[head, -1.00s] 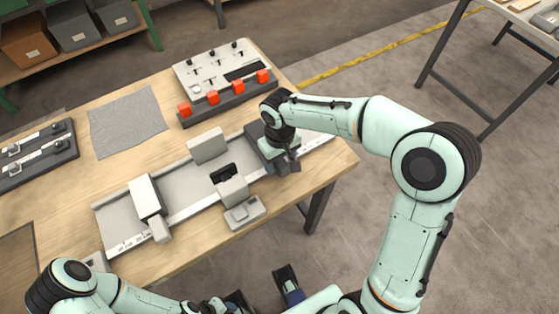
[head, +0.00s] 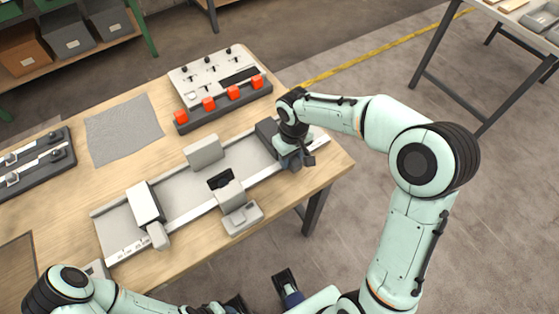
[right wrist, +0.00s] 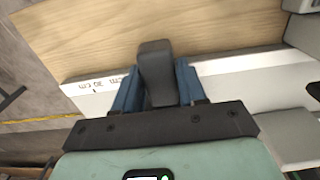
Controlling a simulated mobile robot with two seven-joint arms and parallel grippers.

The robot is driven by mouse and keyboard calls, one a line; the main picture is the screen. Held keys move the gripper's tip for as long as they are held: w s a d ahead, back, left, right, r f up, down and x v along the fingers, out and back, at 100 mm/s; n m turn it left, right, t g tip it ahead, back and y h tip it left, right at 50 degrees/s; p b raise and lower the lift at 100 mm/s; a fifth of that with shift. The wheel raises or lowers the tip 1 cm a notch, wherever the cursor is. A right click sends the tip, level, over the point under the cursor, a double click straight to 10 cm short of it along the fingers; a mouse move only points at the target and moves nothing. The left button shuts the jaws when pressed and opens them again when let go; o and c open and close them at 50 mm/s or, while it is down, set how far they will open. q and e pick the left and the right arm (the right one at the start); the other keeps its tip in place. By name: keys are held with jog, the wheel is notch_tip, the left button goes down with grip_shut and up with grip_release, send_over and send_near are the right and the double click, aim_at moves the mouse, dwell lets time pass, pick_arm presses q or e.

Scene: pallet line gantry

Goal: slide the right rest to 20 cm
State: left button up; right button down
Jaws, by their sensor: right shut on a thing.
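The right rest (head: 266,133) is a dark grey block near the right end of the long pale rail bed (head: 178,189). My right gripper (head: 297,160) is at its near side, over the rail's front edge. In the right wrist view, its blue fingers (right wrist: 157,88) are shut on the rest's dark grey handle (right wrist: 155,62). The white scale strip (right wrist: 97,88) beside the fingers reads 30 cm, upside down. The arm hides part of the rest in the head view. My left arm lies at the bottom left; its gripper's opening is unclear at the lower edge.
The left rest (head: 144,203) stands on the rail's left part. Grey blocks (head: 205,152) stand mid-rail. A panel with several orange-red buttons (head: 208,104) lies behind. A grey mat (head: 123,128) and dark fixture (head: 36,160) are left. The table's right edge is near the right gripper.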

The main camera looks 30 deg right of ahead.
jog(key=shift+d, duration=0.35)
jog(key=shift+a, duration=0.1)
jog(key=c, duration=0.7)
grip_release()
notch_tip(320, 180, up, 13)
jog(key=shift+r+p, duration=0.2)
jog(key=shift+p, duration=0.75)
